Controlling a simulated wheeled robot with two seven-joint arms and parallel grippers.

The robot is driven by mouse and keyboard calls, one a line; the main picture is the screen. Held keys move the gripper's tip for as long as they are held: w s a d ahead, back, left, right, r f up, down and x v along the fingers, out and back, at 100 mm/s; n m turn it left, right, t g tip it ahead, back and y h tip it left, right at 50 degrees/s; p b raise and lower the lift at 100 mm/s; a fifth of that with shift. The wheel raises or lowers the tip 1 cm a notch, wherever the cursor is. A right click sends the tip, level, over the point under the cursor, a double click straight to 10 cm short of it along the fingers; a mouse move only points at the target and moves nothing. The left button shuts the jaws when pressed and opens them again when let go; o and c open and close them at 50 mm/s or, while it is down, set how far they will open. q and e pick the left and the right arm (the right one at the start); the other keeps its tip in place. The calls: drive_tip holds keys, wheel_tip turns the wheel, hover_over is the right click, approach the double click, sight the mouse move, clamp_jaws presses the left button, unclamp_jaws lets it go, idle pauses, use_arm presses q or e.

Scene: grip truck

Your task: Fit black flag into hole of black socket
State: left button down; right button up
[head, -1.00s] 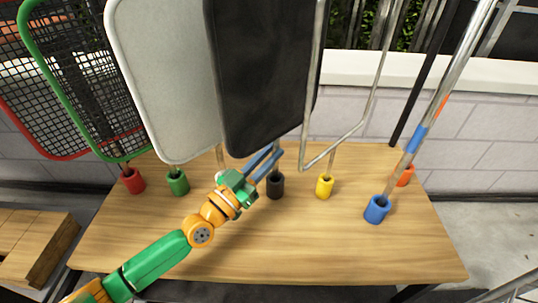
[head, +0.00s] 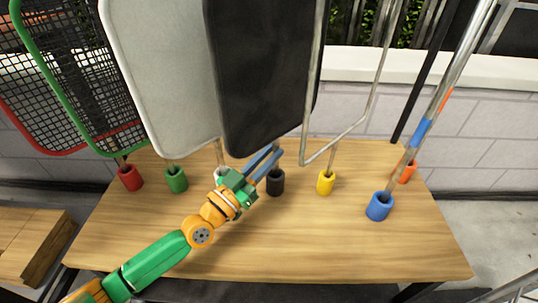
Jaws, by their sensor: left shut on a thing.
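The black flag (head: 262,75) is a large dark panel standing upright with a slight tilt over the middle of the table. My left gripper (head: 268,163) is shut on its thin stem, just under the panel's lower edge. The black socket (head: 275,184) is a short dark cylinder on the table, right below the fingertips. The stem's lower end is at or just above the socket; the fingers hide part of it, and I cannot tell whether it is in the hole. My right gripper is not in view.
The wooden table (head: 300,245) also carries red (head: 130,177), green (head: 176,180), yellow (head: 325,183), blue (head: 379,206) and orange (head: 406,173) sockets with poles or frames. A white panel (head: 165,75) stands close left of the black flag. The front tabletop is clear.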

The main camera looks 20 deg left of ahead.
use_arm(q)
drive_tip(key=shift+f, duration=0.25)
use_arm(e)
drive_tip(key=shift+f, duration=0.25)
use_arm(q)
drive_tip(key=c, duration=0.7)
unclamp_jaws()
drive_tip(key=shift+c, duration=0.2)
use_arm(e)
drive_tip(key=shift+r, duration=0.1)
use_arm(q)
drive_tip(key=r+p+v, duration=0.3)
drive_tip(key=v, duration=1.1)
drive_tip(key=shift+s+a+f, duration=0.2)
drive_tip(key=shift+s+a, duration=0.1)
drive_tip(key=shift+s, duration=0.35)
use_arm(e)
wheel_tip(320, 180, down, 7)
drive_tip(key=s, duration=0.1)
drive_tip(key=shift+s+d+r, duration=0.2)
